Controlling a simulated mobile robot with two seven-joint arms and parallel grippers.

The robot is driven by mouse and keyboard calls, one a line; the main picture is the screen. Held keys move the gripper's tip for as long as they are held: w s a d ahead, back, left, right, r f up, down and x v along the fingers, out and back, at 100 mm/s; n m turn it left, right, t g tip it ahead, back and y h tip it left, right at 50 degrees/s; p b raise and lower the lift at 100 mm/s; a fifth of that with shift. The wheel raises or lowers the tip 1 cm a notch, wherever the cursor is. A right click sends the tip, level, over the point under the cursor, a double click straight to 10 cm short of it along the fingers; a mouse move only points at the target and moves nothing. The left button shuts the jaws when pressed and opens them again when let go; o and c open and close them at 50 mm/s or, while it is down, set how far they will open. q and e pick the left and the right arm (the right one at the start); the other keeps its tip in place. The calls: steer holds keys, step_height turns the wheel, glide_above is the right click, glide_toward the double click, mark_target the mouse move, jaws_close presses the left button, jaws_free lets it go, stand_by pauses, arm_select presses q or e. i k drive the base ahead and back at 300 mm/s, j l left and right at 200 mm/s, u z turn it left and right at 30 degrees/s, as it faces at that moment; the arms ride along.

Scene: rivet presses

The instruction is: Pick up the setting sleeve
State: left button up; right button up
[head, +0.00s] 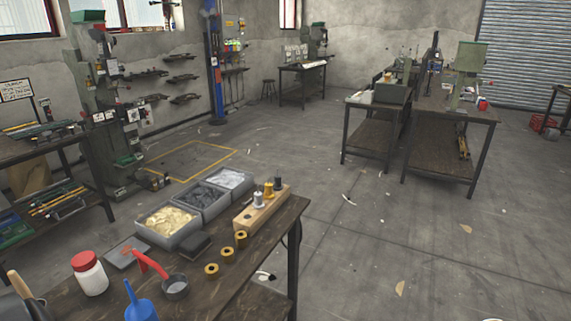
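The near workbench (215,292) holds a wooden block (262,208) near its far right edge. I cannot tell which small part is the setting sleeve. Several brass-coloured rings with dark centres, one of them nearest the front (211,270), lie on the bench in front of the block. Neither of my grippers shows in the head view.
Three grey bins (170,243) of small parts line the bench's far edge. Open floor (400,240) lies to the right.

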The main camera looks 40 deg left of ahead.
mark_target(227, 255)
steer(key=i+u, duration=0.45)
steer(key=i+l+u, duration=0.1)
steer(key=u, duration=0.3)
steer(key=i+l+u, duration=0.25)
steer(key=i+u, duration=0.2)
steer(key=i+l+u, duration=0.2)
steer(key=u, duration=0.2)
steer(key=l, duration=0.1)
